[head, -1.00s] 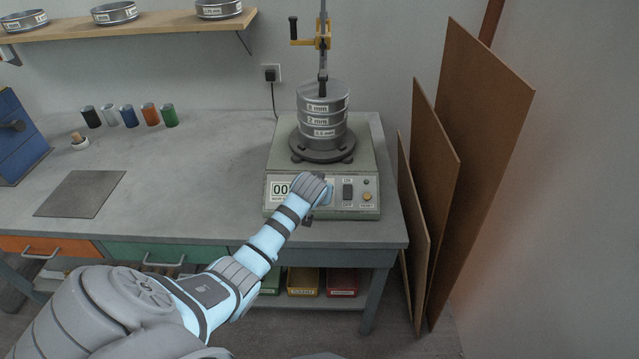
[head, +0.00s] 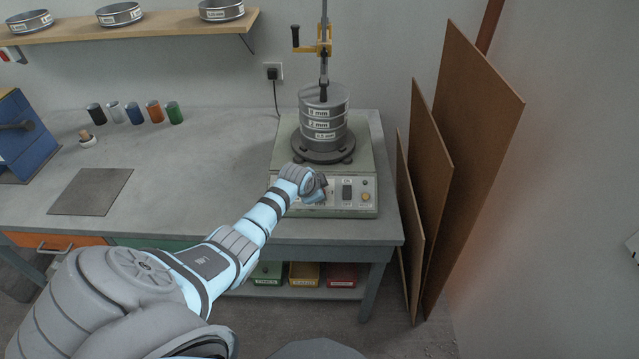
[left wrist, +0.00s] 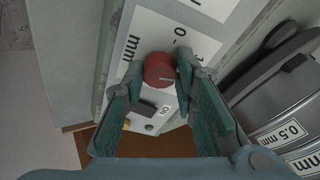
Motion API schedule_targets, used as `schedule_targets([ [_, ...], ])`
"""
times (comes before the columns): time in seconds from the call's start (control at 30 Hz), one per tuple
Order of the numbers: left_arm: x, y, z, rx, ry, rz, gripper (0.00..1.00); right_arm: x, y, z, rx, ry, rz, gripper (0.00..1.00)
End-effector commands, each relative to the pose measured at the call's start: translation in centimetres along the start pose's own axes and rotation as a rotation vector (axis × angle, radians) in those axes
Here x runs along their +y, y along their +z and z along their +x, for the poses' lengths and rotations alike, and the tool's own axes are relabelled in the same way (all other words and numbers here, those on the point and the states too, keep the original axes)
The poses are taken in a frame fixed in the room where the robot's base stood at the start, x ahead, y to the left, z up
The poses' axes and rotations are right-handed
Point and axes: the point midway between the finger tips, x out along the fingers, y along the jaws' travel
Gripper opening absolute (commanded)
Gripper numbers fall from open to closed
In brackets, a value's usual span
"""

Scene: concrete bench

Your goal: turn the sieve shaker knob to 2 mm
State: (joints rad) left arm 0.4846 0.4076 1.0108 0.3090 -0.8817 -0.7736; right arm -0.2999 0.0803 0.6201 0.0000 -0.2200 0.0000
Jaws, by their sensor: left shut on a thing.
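The sieve shaker (head: 360,165) stands at the right end of the bench, with a stack of sieves (head: 324,120) labelled 8 mm, 2 mm and 0.5 mm. My left gripper (head: 315,190) is at its front panel and hides the knob in the head view. In the left wrist view, the red knob (left wrist: 158,72) sits between the fingertips of my left gripper (left wrist: 162,78), which is shut on it. My right gripper is not in view.
A dark switch (head: 347,192) and a yellow button (head: 366,197) lie right of the knob. Brown boards (head: 470,140) lean on the wall right of the bench. Several coloured cylinders (head: 135,113) stand at the back left.

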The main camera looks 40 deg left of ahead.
Motion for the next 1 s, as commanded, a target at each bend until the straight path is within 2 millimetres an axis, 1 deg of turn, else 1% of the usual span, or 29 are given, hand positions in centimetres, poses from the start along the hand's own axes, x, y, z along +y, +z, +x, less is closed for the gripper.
schedule_targets([
  [0.4,-0.3,-0.2,0.1,-0.008,0.083,0.378,0.00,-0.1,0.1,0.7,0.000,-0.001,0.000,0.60],
  [0.6,-0.3,-0.3,0.1,-0.014,0.120,0.539,0.00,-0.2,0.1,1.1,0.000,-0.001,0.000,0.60],
  [0.8,-0.4,-0.3,0.1,-0.018,0.147,0.658,0.00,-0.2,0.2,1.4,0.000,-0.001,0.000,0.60],
  [1.0,-0.4,-0.3,0.0,-0.020,0.163,0.725,0.00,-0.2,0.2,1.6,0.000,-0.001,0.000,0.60],
])
